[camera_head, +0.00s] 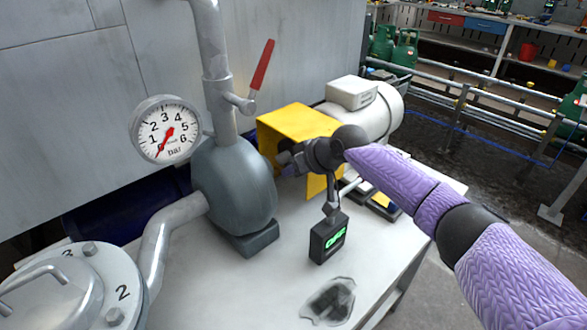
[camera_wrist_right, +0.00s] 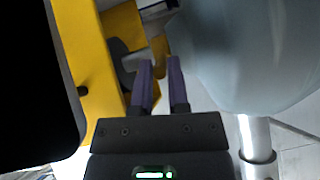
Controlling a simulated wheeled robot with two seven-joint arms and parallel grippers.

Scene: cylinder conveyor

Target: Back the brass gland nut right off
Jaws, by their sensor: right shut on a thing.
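The brass gland nut (camera_wrist_right: 161,48) shows as a small brownish-gold piece at the fingertips in the right wrist view, beside a grey metal part. In the head view I cannot make it out behind my gripper. My right gripper (camera_head: 284,163) reaches in from the right, between the grey-blue pump body (camera_head: 235,185) and the yellow guard (camera_head: 290,125). Its two purple fingers show in the wrist view (camera_wrist_right: 161,70), closed on the nut with a narrow gap between them. My left gripper is in neither view.
A white motor (camera_head: 372,112) stands behind the guard. A pipe with a red-handled valve (camera_head: 262,65) rises above the pump, and a pressure gauge (camera_head: 168,130) sits to its left. A dark wet patch (camera_head: 330,300) lies on the white bench top (camera_head: 265,285).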

